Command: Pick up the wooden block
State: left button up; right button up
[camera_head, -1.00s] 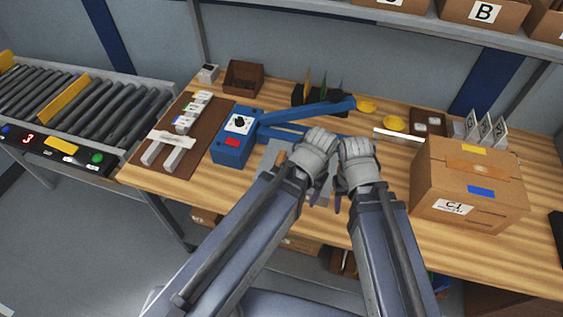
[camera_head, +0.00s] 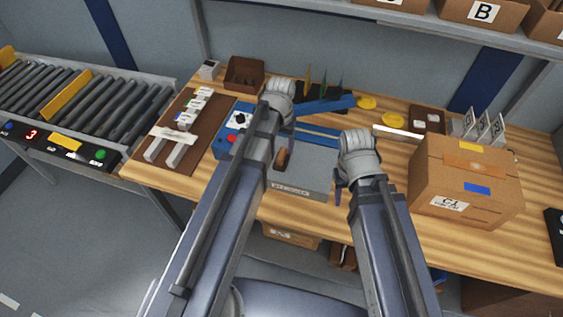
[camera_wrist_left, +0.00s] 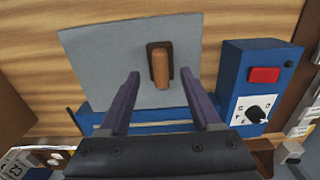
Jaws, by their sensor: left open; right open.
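The wooden block (camera_head: 282,158) is small and orange-brown, on a grey plate (camera_head: 308,178) on the bench. In the left wrist view the block (camera_wrist_left: 161,69) stands in a dark rectangular frame on the grey plate (camera_wrist_left: 98,62). My left gripper (camera_head: 281,97) is at the back of the plate, beyond the block in the head view. In the left wrist view its fingers (camera_wrist_left: 160,76) are open, one on each side of the block's line, with nothing gripped. My right gripper (camera_head: 342,188) is over the plate's right side, empty; its fingers are partly hidden.
A blue control box (camera_head: 228,148) with a red button and dial stands left of the plate, with a blue bar (camera_head: 325,104) behind. A cardboard box (camera_head: 465,185) is at right. A brown board (camera_head: 184,130) with white parts lies at left. The roller conveyor (camera_head: 85,105) is further left.

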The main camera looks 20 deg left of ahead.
aim_at(281, 153)
pick_arm(q)
jog(key=shift+w+f+b, duration=0.15)
jog(key=shift+f+b, duration=0.7)
jog(key=shift+f, duration=0.1)
jog(key=shift+w+f+b, duration=0.2)
jog(key=shift+f+b, duration=0.7)
jog(key=shift+f, duration=0.1)
jog(key=shift+w+f+b, duration=0.15)
jog(key=shift+f+b, duration=0.7)
jog(key=shift+f, duration=0.1)
jog(key=shift+r, duration=0.1)
grip_shut()
